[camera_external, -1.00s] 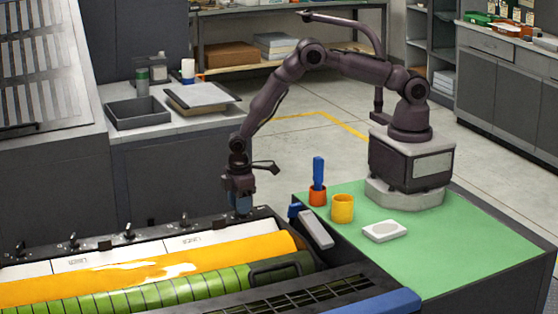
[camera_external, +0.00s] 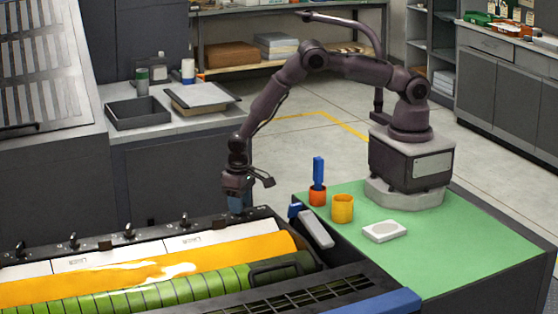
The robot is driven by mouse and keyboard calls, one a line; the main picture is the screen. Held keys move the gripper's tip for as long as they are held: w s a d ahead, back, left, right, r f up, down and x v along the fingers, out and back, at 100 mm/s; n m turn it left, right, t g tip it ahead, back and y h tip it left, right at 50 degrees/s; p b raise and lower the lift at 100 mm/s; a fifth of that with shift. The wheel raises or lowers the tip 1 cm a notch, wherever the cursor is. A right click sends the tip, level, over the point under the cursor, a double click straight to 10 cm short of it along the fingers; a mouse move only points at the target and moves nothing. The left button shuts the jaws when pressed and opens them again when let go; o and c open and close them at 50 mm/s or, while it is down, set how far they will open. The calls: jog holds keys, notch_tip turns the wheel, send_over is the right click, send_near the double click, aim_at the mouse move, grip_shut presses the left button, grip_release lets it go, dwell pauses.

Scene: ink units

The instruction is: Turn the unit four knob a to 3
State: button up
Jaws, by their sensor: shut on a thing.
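My gripper (camera_external: 239,203) points down over the right end of the row of knobs on the dark rail of the press. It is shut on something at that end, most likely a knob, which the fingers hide. Other small knobs stand along the rail to the left, such as one knob (camera_external: 184,219) and another knob (camera_external: 129,231). The dial marks and the setting of the held knob are too small or hidden to read.
An orange inked roller (camera_external: 230,257) and a green roller (camera_external: 200,290) lie in front of the rail. A green-topped table (camera_external: 470,240) at the right bears a yellow cup (camera_external: 342,209), an orange cup (camera_external: 317,195) with a blue tool and a white box (camera_external: 384,231). A grey tray (camera_external: 137,114) stands behind.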

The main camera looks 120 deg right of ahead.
jog(key=m, duration=0.4)
jog(key=shift+m, duration=0.4)
dwell(0.4)
jog(key=o, duration=0.9)
jog(key=shift+r, duration=0.1)
notch_tip(320, 180, up, 13)
jog(key=shift+f, duration=0.1)
